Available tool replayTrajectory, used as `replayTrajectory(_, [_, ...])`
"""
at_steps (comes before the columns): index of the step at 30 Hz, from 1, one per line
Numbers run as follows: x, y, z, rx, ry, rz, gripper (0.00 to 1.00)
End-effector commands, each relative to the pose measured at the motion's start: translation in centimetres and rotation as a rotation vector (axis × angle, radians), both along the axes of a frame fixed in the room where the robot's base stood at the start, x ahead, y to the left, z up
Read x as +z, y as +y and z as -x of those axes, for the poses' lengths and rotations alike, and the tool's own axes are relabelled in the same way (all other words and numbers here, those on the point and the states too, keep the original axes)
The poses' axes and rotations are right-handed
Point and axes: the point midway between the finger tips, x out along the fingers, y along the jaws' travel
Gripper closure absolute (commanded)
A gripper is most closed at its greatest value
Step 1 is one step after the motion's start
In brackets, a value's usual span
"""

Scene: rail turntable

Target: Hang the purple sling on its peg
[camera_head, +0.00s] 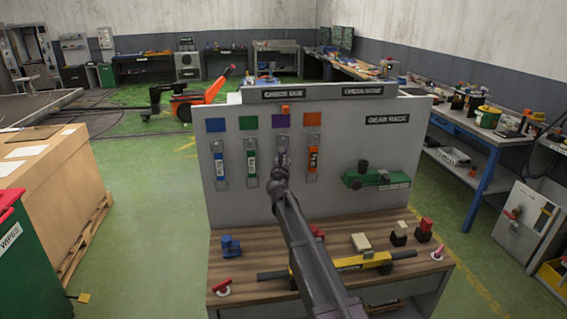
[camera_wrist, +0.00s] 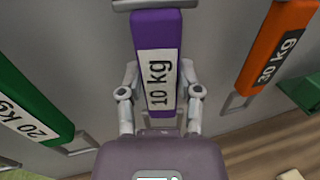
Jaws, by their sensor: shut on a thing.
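The purple sling (camera_wrist: 157,32) hangs upright in front of the grey board, with a white "10 kg" label. My gripper (camera_wrist: 159,78) is shut on it, one finger on each side of the label. A grey metal bar (camera_wrist: 155,4) crosses its top end; I cannot tell whether the sling is on a peg. In the head view my gripper (camera_head: 283,160) is at the board below the purple patch (camera_head: 281,121) and hides most of the sling. A small orange piece (camera_head: 285,108) shows above that patch.
A green sling (camera_head: 251,165) and blue sling (camera_head: 220,168) hang to the left, an orange sling (camera_head: 313,158) close to the right. A green tool (camera_head: 376,178) is mounted farther right. The wooden bench (camera_head: 235,262) below holds a yellow-black bar (camera_head: 372,262) and several small parts.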

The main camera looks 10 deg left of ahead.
Motion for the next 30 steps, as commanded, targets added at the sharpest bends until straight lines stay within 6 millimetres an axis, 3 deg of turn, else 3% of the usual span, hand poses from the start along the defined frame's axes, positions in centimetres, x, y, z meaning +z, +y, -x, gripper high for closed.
replayTrajectory(14, [0.02,0.0,0.01,0.0,0.0,0.0,1.0])
replayTrajectory(15, [0.02,0.0,0.01,0.0,0.0,0.0,0.52])
replayTrajectory(19, [0.02,0.0,0.0,0.0,0.0,0.0,0.15])
replayTrajectory(30, [0.0,-0.02,0.01,0.0,0.0,0.0,0.15])
